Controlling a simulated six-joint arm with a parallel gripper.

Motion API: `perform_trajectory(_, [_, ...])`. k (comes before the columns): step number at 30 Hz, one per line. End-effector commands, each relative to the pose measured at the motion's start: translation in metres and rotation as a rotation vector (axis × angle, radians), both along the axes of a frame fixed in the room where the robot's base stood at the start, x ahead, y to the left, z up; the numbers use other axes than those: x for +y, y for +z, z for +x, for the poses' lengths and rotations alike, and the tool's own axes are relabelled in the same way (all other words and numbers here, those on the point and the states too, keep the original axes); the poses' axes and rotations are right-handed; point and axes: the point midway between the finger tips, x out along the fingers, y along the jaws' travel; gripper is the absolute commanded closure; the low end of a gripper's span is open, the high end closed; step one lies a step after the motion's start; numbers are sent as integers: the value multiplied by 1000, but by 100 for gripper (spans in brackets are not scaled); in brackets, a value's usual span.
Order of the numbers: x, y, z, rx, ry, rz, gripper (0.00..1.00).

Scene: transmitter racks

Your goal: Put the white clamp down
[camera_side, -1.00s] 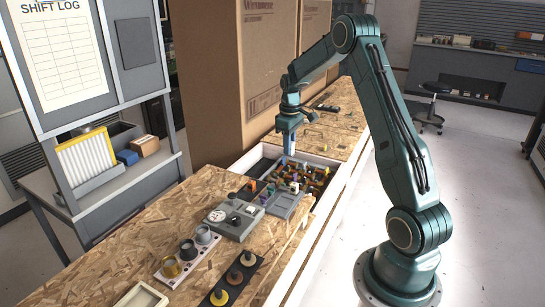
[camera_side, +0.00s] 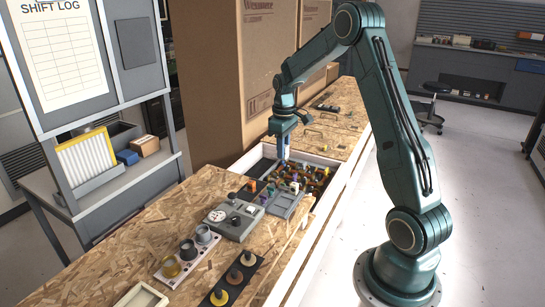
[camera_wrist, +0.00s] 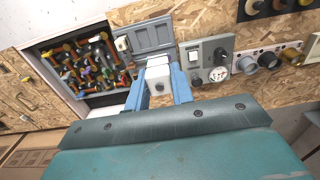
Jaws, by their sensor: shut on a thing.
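My gripper (camera_side: 283,152) hangs with its fingers pointing down over the recessed bin (camera_side: 327,160) in the wooden bench. In the wrist view, the two blue fingers of my gripper (camera_wrist: 160,84) are shut on the white clamp (camera_wrist: 158,72), one finger on each side of it. The clamp is too small and covered to make out in the side view. From the side, the fingertips are close above the bin's cluttered contents; I cannot tell whether the clamp touches anything.
The bin holds several small coloured parts (camera_wrist: 85,65). A grey tray (camera_side: 284,204) lies at the bin's near edge, beside a grey panel with a dial (camera_side: 234,220). Several knobs and cups stand nearer. A tall cardboard box (camera_side: 240,80) rises behind the bin.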

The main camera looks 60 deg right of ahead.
Motion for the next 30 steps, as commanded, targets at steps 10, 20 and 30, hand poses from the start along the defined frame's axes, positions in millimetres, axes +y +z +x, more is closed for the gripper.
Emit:
perform_trajectory(10, [6,-6,-1,1,-1,1,100])
perform_trajectory(20, [6,-57,-2,4,-1,3,100])
perform_trajectory(30, [6,-122,-2,4,-1,2,100])
